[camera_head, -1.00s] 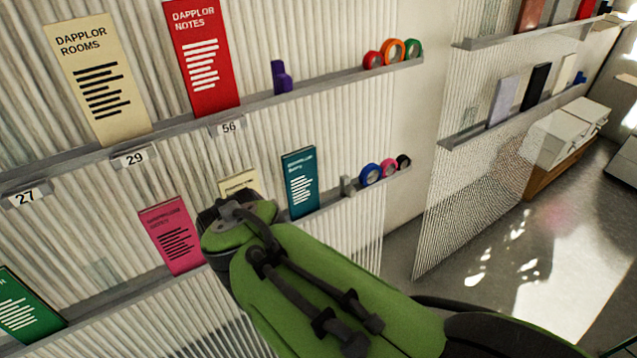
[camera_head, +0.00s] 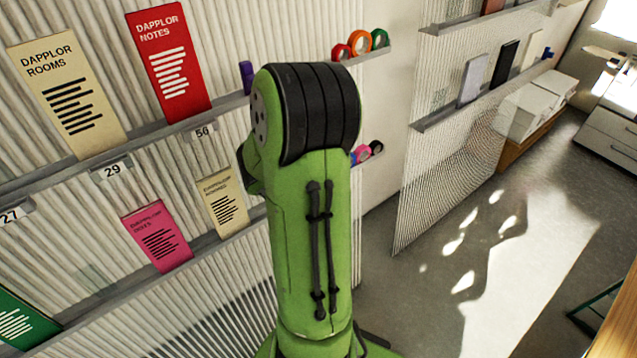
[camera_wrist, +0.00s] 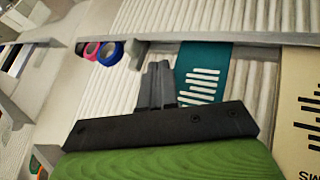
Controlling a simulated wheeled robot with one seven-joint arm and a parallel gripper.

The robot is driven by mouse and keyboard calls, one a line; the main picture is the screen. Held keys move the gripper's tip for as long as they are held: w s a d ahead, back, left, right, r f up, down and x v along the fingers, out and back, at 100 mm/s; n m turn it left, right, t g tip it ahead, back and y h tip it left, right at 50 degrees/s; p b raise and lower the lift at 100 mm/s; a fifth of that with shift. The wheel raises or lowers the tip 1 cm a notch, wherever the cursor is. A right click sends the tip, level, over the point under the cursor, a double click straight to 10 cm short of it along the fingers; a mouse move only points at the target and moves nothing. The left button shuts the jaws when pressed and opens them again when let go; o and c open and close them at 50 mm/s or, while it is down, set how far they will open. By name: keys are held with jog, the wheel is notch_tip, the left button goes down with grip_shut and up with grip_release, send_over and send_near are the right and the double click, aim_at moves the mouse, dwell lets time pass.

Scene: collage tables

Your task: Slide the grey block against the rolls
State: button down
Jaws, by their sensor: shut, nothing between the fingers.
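In the wrist view, which is upside down, the blue and pink rolls (camera_wrist: 102,52) stand on the lower ledge. A small grey shape (camera_wrist: 134,51) beside the blue roll looks like the grey block; whether they touch is hard to tell. My gripper (camera_wrist: 157,68) is shut and empty, its fingertips between this shape and the teal booklet (camera_wrist: 208,72). In the head view my green arm hides the gripper, the block and the teal booklet.
The upper ledge holds a purple block (camera_head: 246,77) and red, orange and green rolls (camera_head: 361,43). A cream booklet (camera_head: 223,203) and a pink booklet (camera_head: 157,236) stand left of my arm. A ribbed panel (camera_head: 452,150) and open floor lie to the right.

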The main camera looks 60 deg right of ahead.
jog(key=d+f, duration=0.6)
jog(key=d, duration=0.2)
jog(key=shift+s+d+f+b, duration=0.15)
jog(key=shift+s+b, duration=0.2)
jog(key=shift+s, duration=0.05)
jog(key=d, duration=0.1)
jog(key=s+d, duration=0.2)
jog(key=shift+d+p, duration=0.3)
jog(key=shift+d, duration=0.1)
jog(key=shift+w, duration=0.1)
